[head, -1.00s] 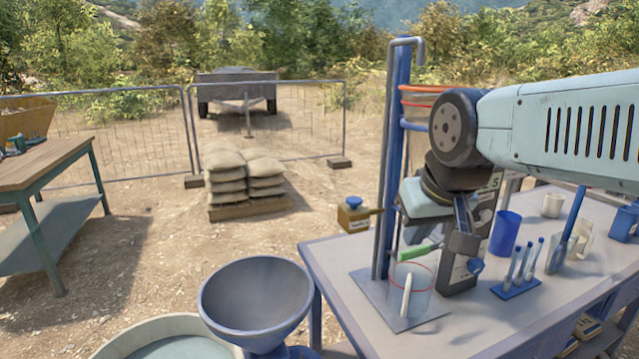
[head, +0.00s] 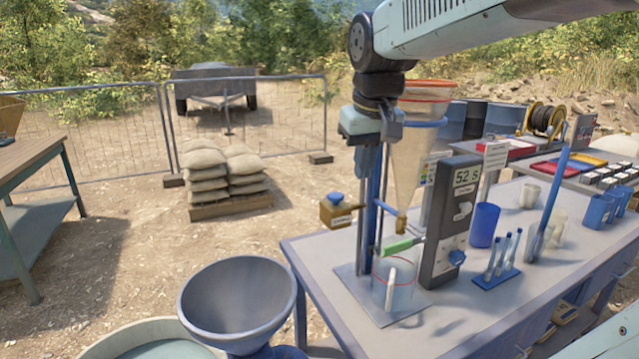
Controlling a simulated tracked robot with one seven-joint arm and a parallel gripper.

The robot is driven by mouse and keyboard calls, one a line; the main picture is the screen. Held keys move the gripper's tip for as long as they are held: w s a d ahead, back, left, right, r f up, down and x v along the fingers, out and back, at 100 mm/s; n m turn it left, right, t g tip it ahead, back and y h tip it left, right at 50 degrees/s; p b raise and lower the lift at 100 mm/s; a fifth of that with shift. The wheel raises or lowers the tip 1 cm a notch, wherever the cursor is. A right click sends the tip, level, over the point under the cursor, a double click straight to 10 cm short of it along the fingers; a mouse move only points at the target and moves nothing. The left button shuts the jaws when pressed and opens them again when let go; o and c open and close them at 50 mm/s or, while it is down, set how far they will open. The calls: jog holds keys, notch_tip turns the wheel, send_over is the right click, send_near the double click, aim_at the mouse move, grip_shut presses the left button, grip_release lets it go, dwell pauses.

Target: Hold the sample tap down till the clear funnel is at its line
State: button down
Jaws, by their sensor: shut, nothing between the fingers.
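My gripper (head: 369,195) is shut and empty, pointing down in front of the stand's blue post. It is right of the tap and apart from it; its fingertips blend with the post. The clear funnel (head: 415,150) hangs right of my gripper, with red rings near its top and a blue support ring. It looks tan inside; I cannot make out the mud level.
A green lever (head: 403,244) sits below the funnel, above a clear beaker (head: 405,283) with a red line. A timer (head: 450,225) reads 52 S. A blue cup (head: 484,225) and tube rack (head: 497,277) stand right. A large grey funnel (head: 238,300) stands front left.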

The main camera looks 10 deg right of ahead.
jog(key=w+r+g, duration=0.2)
jog(key=w+r, duration=0.1)
jog(key=w, duration=0.7)
jog(key=n+g, duration=0.1)
send_over(335, 194)
notch_tip(335, 194, down, 14)
dwell(0.3)
